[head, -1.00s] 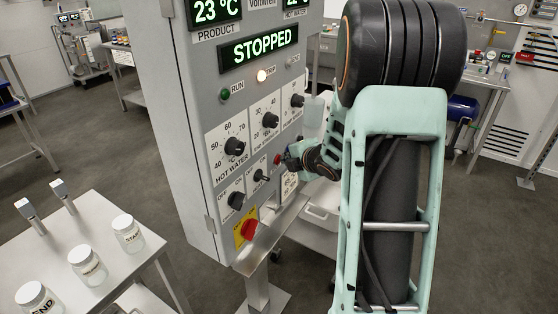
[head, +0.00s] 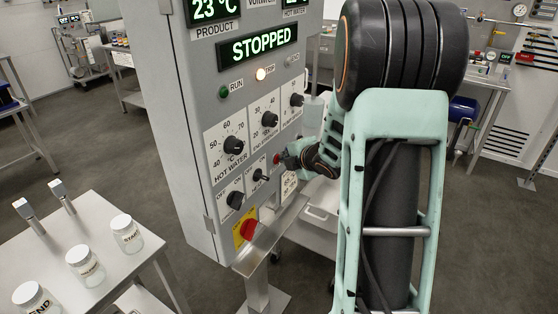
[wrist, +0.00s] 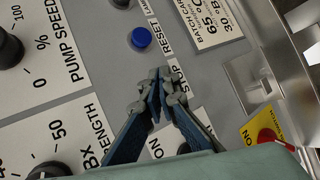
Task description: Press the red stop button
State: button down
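The red stop button (head: 277,159) is a small red spot on the grey control panel (head: 211,140) in the head view, just left of my fingertips. In the wrist view my gripper (wrist: 161,84) has its two fingers together at the tips, with nothing seen between them. The tips lie over the panel beside the "STOP" label (wrist: 178,74) and hide the button there. I cannot tell whether they touch it. In the head view my gripper (head: 286,160) points left at the panel. The display (head: 258,45) reads "STOPPED".
A blue reset button (wrist: 141,37) is close to my fingertips. Black knobs (head: 234,146) and a red rotary switch on a yellow plate (head: 248,229) are also on the panel. A metal table with labelled jars (head: 126,233) stands at left.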

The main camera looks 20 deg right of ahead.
jog(key=shift+w+a, duration=0.1)
jog(key=shift+a, duration=0.3)
jog(key=s+d, duration=0.4)
jog(key=shift+s, duration=0.4)
jog(key=shift+d+f, duration=0.1)
